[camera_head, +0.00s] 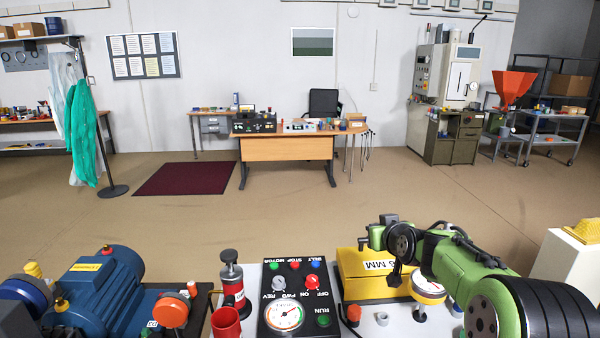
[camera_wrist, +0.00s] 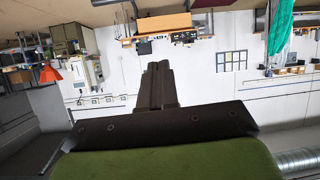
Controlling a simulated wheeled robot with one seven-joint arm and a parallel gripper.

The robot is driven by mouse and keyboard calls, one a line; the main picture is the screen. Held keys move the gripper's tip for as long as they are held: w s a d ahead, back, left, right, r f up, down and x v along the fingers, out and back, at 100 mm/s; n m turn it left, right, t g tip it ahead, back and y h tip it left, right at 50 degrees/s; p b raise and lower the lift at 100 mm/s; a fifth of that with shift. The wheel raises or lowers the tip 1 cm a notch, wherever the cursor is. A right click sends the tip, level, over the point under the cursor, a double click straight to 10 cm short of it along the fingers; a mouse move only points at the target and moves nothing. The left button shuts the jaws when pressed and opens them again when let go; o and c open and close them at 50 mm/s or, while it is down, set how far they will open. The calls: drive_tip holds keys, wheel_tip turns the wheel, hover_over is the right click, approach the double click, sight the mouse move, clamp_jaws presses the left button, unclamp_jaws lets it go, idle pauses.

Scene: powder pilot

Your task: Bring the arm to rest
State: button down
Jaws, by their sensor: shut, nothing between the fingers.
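My gripper (camera_wrist: 157,68) shows in the wrist view as two dark fingers pressed together. It is shut and holds nothing. Nothing touches the fingertips, and the far room lies upside down behind them. In the head view my green and black arm (camera_head: 455,256) is folded low at the right, over the near bench top. I cannot make out the fingers there.
Near my arm are a yellow box (camera_head: 362,290), a dial gauge (camera_head: 428,290), a black control panel (camera_head: 296,300), a red cylinder (camera_head: 232,280) and a blue motor (camera_head: 95,295). Beyond is open floor (camera_head: 300,205), then a wooden desk (camera_head: 286,149).

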drive_tip(key=s+a+r+g, duration=0.25)
drive_tip(key=s+a, duration=0.35)
drive_tip(key=s, duration=0.6)
drive_tip(key=s+a+f+g, duration=0.1)
drive_tip(key=s+f+g, duration=0.1)
drive_tip(key=s, duration=1.3)
drive_tip(key=s+a+f+m+g, duration=0.1)
drive_tip(key=s+f+g, duration=0.2)
drive_tip(key=s, duration=1.2)
drive_tip(key=shift+s+f+h, duration=0.25)
drive_tip(key=shift+f+h, duration=0.05)
drive_tip(key=shift+f, duration=0.05)
drive_tip(key=c, duration=1.8)
unclamp_jaws()
